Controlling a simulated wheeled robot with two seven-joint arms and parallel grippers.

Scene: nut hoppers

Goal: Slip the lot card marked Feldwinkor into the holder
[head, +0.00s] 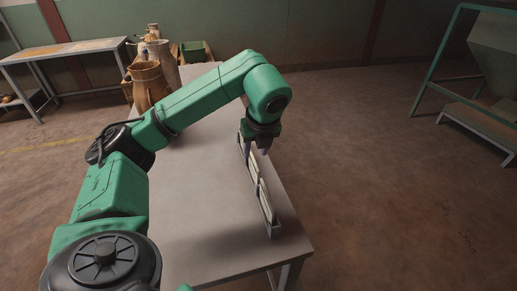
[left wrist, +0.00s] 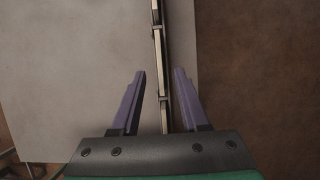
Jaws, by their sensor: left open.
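A narrow rack (head: 273,231) stands along the right edge of the table, with a few thin pale cards (head: 266,203) upright in it. The markings on the cards cannot be read, so I cannot tell which is Feldwinkor or which part is its holder. My left gripper (head: 260,150) points down over the far part of the rack. In the left wrist view its two purple fingers (left wrist: 160,73) are open, one on each side of the row of cards (left wrist: 160,50), seen edge-on. No card is clearly held. My right gripper is not in view.
The grey table (head: 205,225) is mostly clear to the left of the rack. Brown jugs (head: 150,85) and a green crate (head: 193,51) stand at its far end. A bench (head: 70,48) is at the back left, and a hopper stand (head: 480,120) is at the right.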

